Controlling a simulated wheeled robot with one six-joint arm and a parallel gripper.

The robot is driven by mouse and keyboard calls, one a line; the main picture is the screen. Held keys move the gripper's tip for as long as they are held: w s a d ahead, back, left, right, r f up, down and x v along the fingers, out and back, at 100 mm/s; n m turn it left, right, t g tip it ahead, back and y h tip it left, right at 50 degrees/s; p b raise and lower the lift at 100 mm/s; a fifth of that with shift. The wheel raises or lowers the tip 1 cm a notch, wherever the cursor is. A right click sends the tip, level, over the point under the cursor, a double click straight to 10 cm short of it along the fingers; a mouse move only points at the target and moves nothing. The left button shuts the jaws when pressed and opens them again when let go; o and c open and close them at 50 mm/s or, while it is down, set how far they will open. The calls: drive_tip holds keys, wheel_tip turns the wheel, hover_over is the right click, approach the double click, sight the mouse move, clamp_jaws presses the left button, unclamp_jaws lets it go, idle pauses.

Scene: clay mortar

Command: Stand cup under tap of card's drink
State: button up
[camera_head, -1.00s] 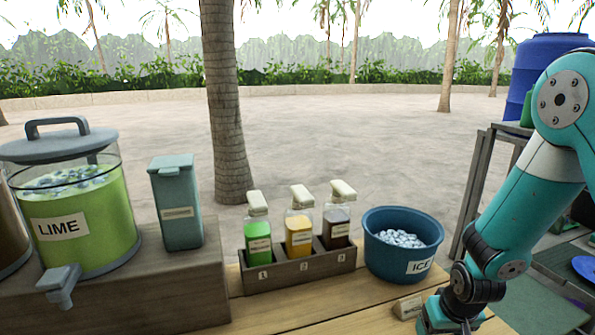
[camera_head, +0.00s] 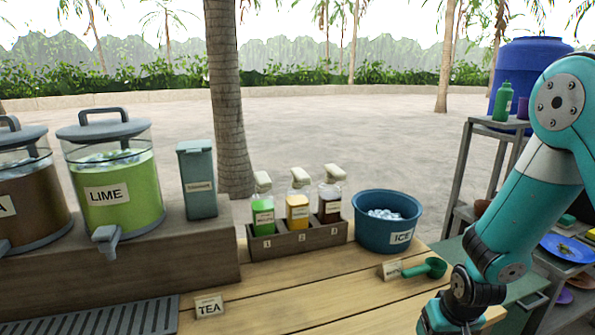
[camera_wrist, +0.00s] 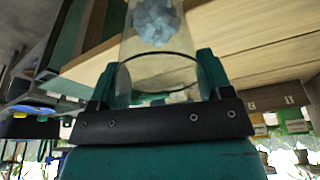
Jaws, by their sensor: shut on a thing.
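A card reading TEA (camera_head: 209,305) stands on the wooden counter in the head view. My gripper (camera_wrist: 157,78) is shut on a clear cup (camera_wrist: 128,85) holding bluish ice cubes in the wrist view. In the head view the cup does not show, and my arm's end is at the bottom right.
A slatted drip tray (camera_head: 110,320) lies before the dispensers. A grey-teal canister (camera_head: 198,180), a rack (camera_head: 298,243) of three bottles, a blue ICE tub (camera_head: 388,232) and a green scoop (camera_head: 428,268) stand to the right. The counter's front middle is clear.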

drive_tip(key=f, duration=0.1)
drive_tip(key=s+f, duration=0.2)
drive_tip(key=shift+s+a+f, duration=0.1)
drive_tip(key=shift+s+f, duration=0.15)
drive_tip(key=shift+f, duration=0.15)
drive_tip(key=shift+s+f, duration=0.55)
drive_tip(key=shift+f, duration=0.05)
